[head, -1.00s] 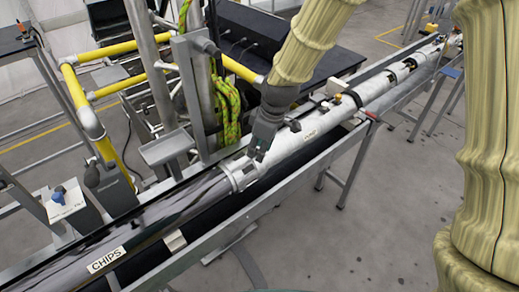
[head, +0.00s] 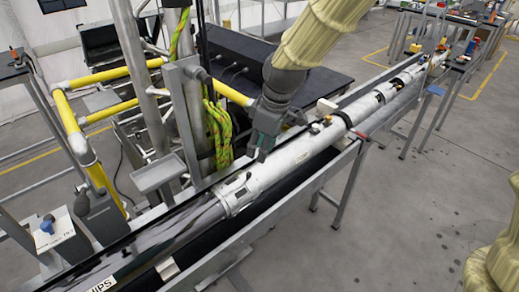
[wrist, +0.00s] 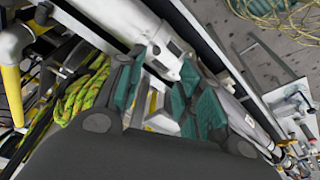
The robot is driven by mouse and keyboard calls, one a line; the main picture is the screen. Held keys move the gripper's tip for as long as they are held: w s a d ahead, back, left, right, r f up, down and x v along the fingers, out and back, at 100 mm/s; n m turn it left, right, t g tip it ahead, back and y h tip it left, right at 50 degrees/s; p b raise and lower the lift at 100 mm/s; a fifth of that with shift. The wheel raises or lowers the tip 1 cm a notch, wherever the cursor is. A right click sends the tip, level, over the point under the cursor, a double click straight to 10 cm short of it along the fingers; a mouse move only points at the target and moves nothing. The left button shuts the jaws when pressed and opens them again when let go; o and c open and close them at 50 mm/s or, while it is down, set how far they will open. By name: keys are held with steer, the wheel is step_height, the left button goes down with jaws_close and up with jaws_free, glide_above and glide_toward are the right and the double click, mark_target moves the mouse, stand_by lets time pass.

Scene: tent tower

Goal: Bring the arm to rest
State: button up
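My arm, in a pale yellow ribbed sleeve, reaches down from the top of the head view. My gripper (head: 262,154) hangs just above or beside the white section of the long tube (head: 290,158), near its clamp collar (head: 233,193). I cannot tell in that view whether it touches the tube. In the wrist view, the teal finger pads of my gripper (wrist: 158,95) stand apart with a gap between them. No held object shows in the gap. The white tube (wrist: 125,18) and its collar lie beyond the fingers.
A metal rail trough (head: 345,155) carries the tube. Yellow railings (head: 105,185), upright metal posts and a green-yellow rope (head: 218,130) stand left of my gripper. A black bench (head: 300,80) is behind. Open grey floor (head: 400,230) lies to the right.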

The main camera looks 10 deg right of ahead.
steer(key=shift+f, duration=0.1)
stand_by(0.3)
steer(key=s+d+f+m+b, duration=0.1)
steer(key=s+f+m, duration=0.15)
steer(key=f, duration=0.75)
steer(key=s+d+f+m+g, duration=0.1)
steer(key=s+f, duration=0.3)
steer(key=f, duration=0.5)
steer(key=s+d+f+m+b, duration=0.1)
steer(key=s+d+f+m, duration=0.15)
steer(key=f, duration=0.75)
steer(key=s+d+f+m+h+b, duration=0.1)
steer(key=s+d+f+m, duration=0.1)
steer(key=s+f, duration=0.7)
steer(key=s+d+f+m+h, duration=0.1)
steer(key=s+d+f+m, duration=0.1)
steer(key=s+f, duration=0.7)
steer(key=s+m, duration=0.1)
steer(key=s, duration=0.4)
steer(key=shift+d+f+g+b, duration=0.2)
steer(key=shift+d+g+b, duration=0.15)
steer(key=shift+d+g, duration=0.05)
